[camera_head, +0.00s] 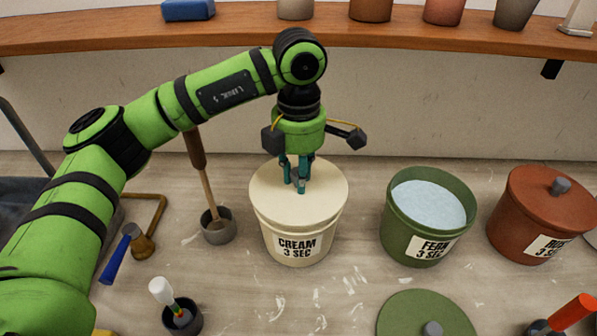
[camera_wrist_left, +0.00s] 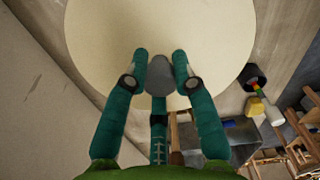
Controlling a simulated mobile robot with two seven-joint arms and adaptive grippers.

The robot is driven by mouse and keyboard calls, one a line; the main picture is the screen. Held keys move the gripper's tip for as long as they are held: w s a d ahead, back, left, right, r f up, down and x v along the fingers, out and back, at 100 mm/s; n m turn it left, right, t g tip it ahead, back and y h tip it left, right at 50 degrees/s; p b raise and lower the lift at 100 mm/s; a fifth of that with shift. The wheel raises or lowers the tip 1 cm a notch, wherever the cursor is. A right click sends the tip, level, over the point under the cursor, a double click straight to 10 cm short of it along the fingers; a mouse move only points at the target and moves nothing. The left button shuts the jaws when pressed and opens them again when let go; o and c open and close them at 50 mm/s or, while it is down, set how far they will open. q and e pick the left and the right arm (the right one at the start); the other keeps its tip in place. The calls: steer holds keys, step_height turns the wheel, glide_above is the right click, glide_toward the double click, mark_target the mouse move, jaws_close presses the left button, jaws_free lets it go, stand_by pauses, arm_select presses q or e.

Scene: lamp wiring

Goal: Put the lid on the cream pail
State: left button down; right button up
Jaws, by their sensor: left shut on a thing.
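The cream pail (camera_head: 290,246) stands on the bench, labelled "CREAM 3 SEC". Its cream lid (camera_head: 326,190) lies over the pail's top and looks level; I cannot tell whether it is fully seated. My left gripper (camera_head: 298,184) reaches down from above, its teal fingers around the knob at the lid's middle. In the left wrist view, the fingers are shut on the grey knob (camera_wrist_left: 160,75), and the round lid (camera_wrist_left: 110,32) fills the upper middle. The pail's opening is hidden under the lid. My right gripper is not in view.
To the right stand an open green fern pail (camera_head: 400,240) with pale liquid and a lidded rust-red pail (camera_head: 535,215). A green lid (camera_head: 410,310) lies in front. A grey cup (camera_head: 219,232) holding a wooden-handled tool stands close left. A shelf (camera_head: 440,38) with pots runs along the back.

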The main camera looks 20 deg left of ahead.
arm_select(q)
steer(key=shift+f+b, duration=0.6)
steer(key=shift+f, duration=0.15)
steer(key=c, duration=0.9)
jaws_free()
steer(key=shift+c, duration=0.2)
steer(key=shift+r, duration=0.1)
